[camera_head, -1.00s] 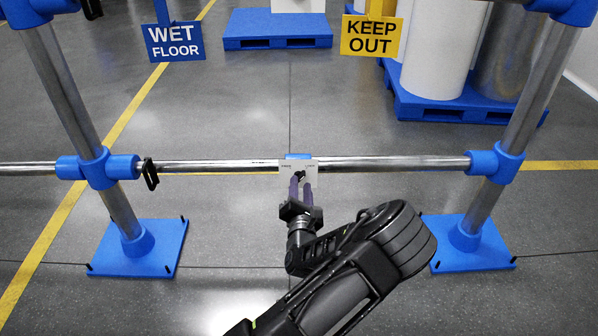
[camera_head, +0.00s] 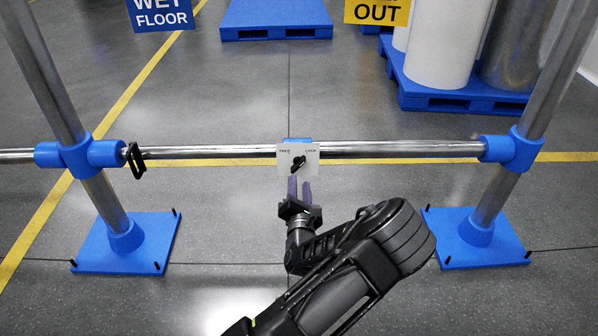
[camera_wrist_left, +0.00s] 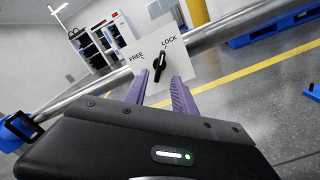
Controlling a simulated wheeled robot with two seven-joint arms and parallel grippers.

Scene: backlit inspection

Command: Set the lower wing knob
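The black wing knob (camera_head: 298,165) sits on a white plate (camera_head: 284,168) on the horizontal metal rail. In the left wrist view the knob (camera_wrist_left: 160,66) tilts up and right, its upper end by the word LOCK; FREE is on the left of the plate (camera_wrist_left: 183,67). My left gripper (camera_head: 299,181) is just below the knob in the head view. My right gripper is out of view.
The rail (camera_head: 400,149) runs between two upright posts with blue joints and blue foot plates (camera_head: 125,243). A black loop-shaped part (camera_head: 136,160) hangs near the left joint. Blue pallets (camera_head: 275,33) and white drums stand behind. The floor in front of the rail is mostly clear.

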